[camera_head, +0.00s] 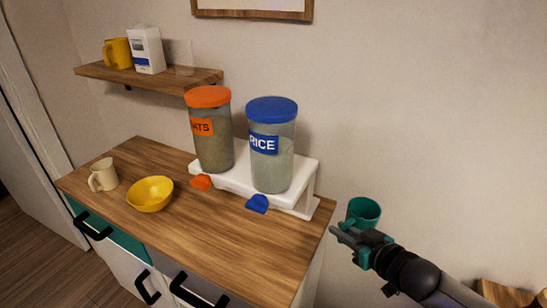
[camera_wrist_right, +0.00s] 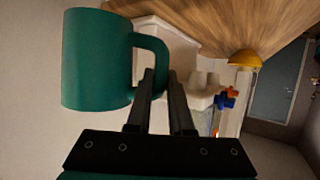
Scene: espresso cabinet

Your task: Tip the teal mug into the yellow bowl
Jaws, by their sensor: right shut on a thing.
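The teal mug (camera_head: 364,212) is held in the air just off the right end of the cabinet in the head view, upright with its opening up. My right gripper (camera_head: 338,233) is shut on its handle; the right wrist view also shows the mug (camera_wrist_right: 97,60) with its handle at the fingers (camera_wrist_right: 163,90). The yellow bowl (camera_head: 150,195) sits on the wooden cabinet top, left of the dispensers and well apart from the mug. The bowl's edge shows in the right wrist view (camera_wrist_right: 245,60). The mug's contents cannot be made out. My left gripper is not in view.
A white stand (camera_head: 308,190) carries the oats dispenser (camera_head: 212,150) and the rice dispenser (camera_head: 272,165), between mug and bowl. A cream mug (camera_head: 103,175) stands left of the bowl. A wall shelf (camera_head: 160,80) holds a yellow mug (camera_head: 118,53) and a carton (camera_head: 147,50). The front cabinet top is clear.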

